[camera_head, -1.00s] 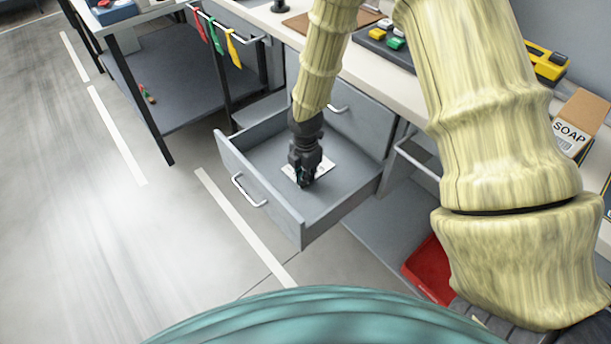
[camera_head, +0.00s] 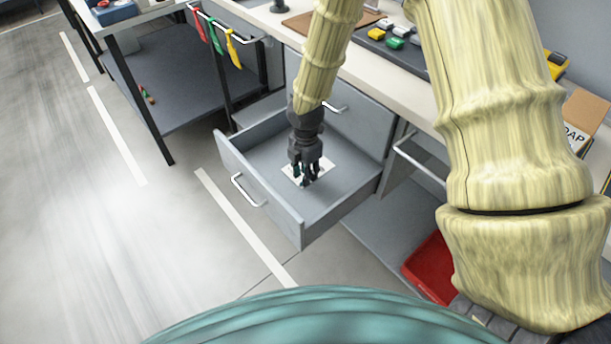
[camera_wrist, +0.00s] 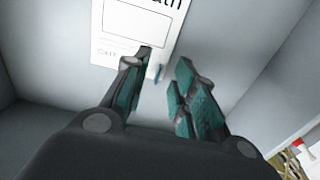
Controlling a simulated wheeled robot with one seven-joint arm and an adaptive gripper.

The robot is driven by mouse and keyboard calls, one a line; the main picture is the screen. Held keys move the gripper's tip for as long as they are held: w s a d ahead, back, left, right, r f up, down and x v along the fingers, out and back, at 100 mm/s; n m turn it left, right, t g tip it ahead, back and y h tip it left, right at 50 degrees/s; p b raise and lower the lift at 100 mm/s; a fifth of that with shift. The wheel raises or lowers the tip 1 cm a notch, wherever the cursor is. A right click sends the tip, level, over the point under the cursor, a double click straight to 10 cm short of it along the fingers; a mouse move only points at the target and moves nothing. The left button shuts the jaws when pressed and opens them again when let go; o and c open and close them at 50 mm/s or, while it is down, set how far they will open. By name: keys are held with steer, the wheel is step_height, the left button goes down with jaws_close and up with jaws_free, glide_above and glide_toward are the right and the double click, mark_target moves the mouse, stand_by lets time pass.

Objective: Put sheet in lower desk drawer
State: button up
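The white sheet (camera_head: 322,168) lies in the open lower desk drawer (camera_head: 346,190), on its grey floor. Printed letters and a box outline show on the sheet in the wrist view (camera_wrist: 133,27). My gripper (camera_head: 307,182) points down inside the drawer over the sheet and hides part of it. In the wrist view my gripper (camera_wrist: 164,84) has its two teal-padded fingers apart, with a gap between them and nothing held. The fingertips are near the sheet's lower edge; I cannot tell whether one touches it.
The drawer's front panel with its handle (camera_head: 249,190) sticks out over the floor. A red bin (camera_head: 431,268) stands on the low shelf at the right. The desk top (camera_head: 362,66) carries small blocks. Red, green and yellow tags (camera_head: 217,38) hang from a rail. Open floor lies left.

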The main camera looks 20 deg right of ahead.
steer(key=shift+r, duration=2.7)
